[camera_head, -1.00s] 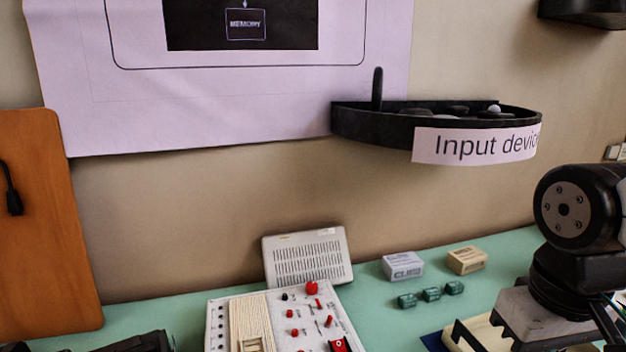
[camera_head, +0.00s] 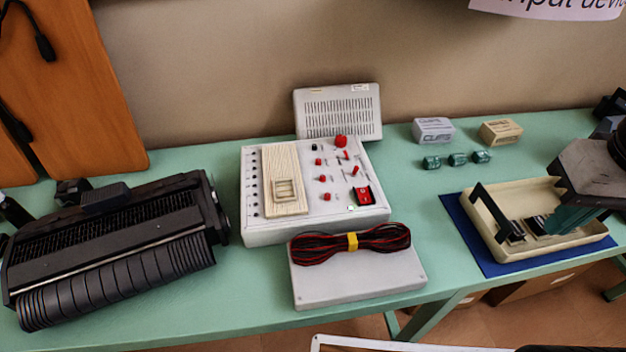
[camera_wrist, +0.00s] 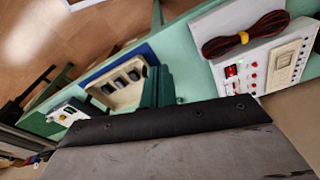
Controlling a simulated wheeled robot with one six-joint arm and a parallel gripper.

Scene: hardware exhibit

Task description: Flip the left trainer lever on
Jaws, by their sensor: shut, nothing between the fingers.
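The trainer (camera_head: 233,225) is a white box with a beige slatted panel and small red controls, standing mid-table in the head view. Small red levers (camera_head: 346,155) and a red rocker switch (camera_head: 362,195) sit on its right half. Which control is the left lever, and its position, I cannot tell. The trainer also shows in the wrist view (camera_wrist: 262,68), at upper right. My gripper (camera_head: 558,228), with teal fingers, is over the beige tray at the right, well away from the trainer. It is shut and empty; its fingers also show in the wrist view (camera_wrist: 157,88).
A grey box with a red-black cable coil (camera_head: 350,243) stands before the trainer. A black printer-like device (camera_head: 110,250) is at left. The beige tray (camera_head: 590,240) on a blue mat and small boxes (camera_head: 433,130) are at right. Bare table lies between trainer and mat.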

